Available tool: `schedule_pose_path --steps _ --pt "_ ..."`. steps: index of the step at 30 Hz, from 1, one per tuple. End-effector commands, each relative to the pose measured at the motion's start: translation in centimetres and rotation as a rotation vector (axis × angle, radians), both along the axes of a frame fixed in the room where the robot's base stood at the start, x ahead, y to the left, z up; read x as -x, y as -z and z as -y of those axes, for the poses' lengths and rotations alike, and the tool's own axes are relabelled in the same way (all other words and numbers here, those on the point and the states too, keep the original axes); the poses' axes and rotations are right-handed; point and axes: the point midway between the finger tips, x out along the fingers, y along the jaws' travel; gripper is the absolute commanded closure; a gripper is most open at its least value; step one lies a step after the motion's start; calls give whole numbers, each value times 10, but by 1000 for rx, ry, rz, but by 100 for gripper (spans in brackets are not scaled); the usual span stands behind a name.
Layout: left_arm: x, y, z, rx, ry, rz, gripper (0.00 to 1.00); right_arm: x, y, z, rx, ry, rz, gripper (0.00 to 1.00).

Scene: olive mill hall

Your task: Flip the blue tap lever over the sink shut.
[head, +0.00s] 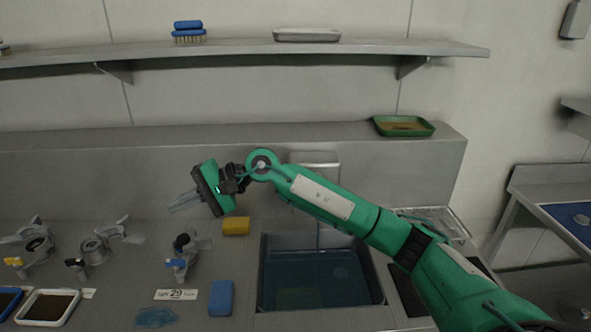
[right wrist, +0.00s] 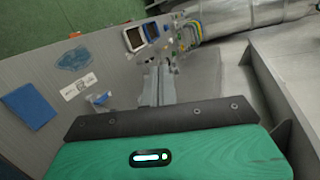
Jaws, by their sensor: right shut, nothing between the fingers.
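The sink (head: 320,300) is a dark rectangular basin holding bluish liquid. A thin pale vertical streak comes down into it from behind my right arm. A steel plate or housing (head: 316,160) shows on the wall above it. No tap lever is clearly visible there; my arm covers that area. A metal fitting with a small blue lever (head: 176,262) stands on the counter left of the sink. It also seems to show in the right wrist view (right wrist: 98,97). My right gripper (head: 180,204) is shut and empty, above and behind this fitting. My left gripper is out of view.
A yellow sponge (head: 236,226) and a blue block (head: 221,298) lie left of the sink, beside a numbered label (head: 176,294). Other lever fittings (head: 94,247) stand further left. A green tray (head: 403,126) sits on the back ledge. A shelf (head: 240,50) runs above.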

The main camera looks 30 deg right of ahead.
Motion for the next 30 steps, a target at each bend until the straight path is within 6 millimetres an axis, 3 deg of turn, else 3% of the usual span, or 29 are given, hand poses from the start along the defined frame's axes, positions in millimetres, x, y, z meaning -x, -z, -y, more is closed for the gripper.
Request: schedule_pose_path --steps 5,9,15,18,24,30 --pt "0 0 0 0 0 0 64 -26 -4 66 399 -48 163 100" --pt "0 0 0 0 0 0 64 -39 -17 131 701 -89 231 100" --pt "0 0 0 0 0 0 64 -40 -50 227 1060 -141 225 100" --pt "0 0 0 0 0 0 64 -35 -65 263 1180 -163 196 100" --pt "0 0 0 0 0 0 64 -25 -83 302 1296 -188 150 100" --pt "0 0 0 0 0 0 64 -23 -85 307 1312 -194 141 100"
